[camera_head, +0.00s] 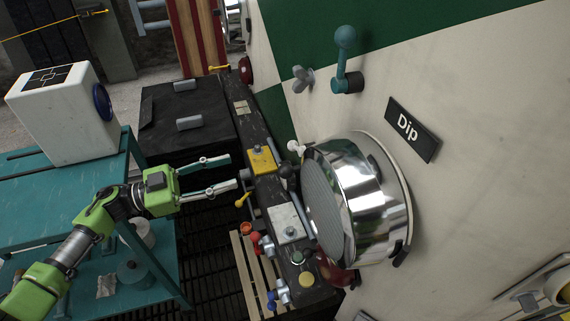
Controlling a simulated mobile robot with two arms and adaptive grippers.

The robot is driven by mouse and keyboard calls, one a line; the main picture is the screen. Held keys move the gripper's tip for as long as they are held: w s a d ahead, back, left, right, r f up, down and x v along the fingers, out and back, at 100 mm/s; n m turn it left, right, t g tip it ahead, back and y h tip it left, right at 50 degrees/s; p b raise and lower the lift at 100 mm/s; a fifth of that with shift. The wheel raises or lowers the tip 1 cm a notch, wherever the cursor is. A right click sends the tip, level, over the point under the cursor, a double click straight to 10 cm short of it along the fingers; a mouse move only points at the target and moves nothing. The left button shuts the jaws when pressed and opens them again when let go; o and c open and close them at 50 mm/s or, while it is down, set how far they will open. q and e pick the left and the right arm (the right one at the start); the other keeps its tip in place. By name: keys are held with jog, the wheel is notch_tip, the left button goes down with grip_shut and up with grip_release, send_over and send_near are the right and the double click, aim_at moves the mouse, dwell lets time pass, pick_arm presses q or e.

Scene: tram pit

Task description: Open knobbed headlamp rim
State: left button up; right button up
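The headlamp has a wide polished chrome rim (372,200) around a ribbed glass lens (328,208). It sits on the cream wall at the right of the head view, its lens facing left. A small white knob (296,147) shows at the rim's upper left edge; I cannot tell whether it is fixed to the rim. A dark bracket (402,254) sits at its lower right. The rim appears to lie against the lamp body. My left gripper (234,172) is open and empty, left of the headlamp and apart from it, fingers pointing right. My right gripper is not in view.
A dark beam (264,190) with valves, levers and a dark ball knob (288,171) runs between my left gripper and the headlamp. A teal lever (345,60) and a "Dip" sign (412,129) are on the wall. A teal table (60,205) with a white box (66,115) stands left.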

aim_at(285, 172)
pick_arm(q)
jog(key=s+d+r+m+g, duration=0.2)
jog(key=s+r+g, duration=0.1)
jog(key=s, duration=0.1)
jog(key=d+p, duration=0.1)
jog(key=d, duration=0.2)
jog(key=w+d+p, duration=0.1)
jog(key=d, duration=0.3)
jog(key=d+p, duration=0.2)
jog(key=d, duration=0.2)
jog(key=shift+w+d+r, duration=0.2)
jog(key=shift+w, duration=0.05)
jog(key=shift+w+d+f, duration=0.1)
jog(key=shift+d+f, duration=0.05)
jog(key=shift+d, duration=0.45)
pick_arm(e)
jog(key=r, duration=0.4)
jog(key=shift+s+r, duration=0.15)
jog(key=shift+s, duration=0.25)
pick_arm(q)
grip_shut()
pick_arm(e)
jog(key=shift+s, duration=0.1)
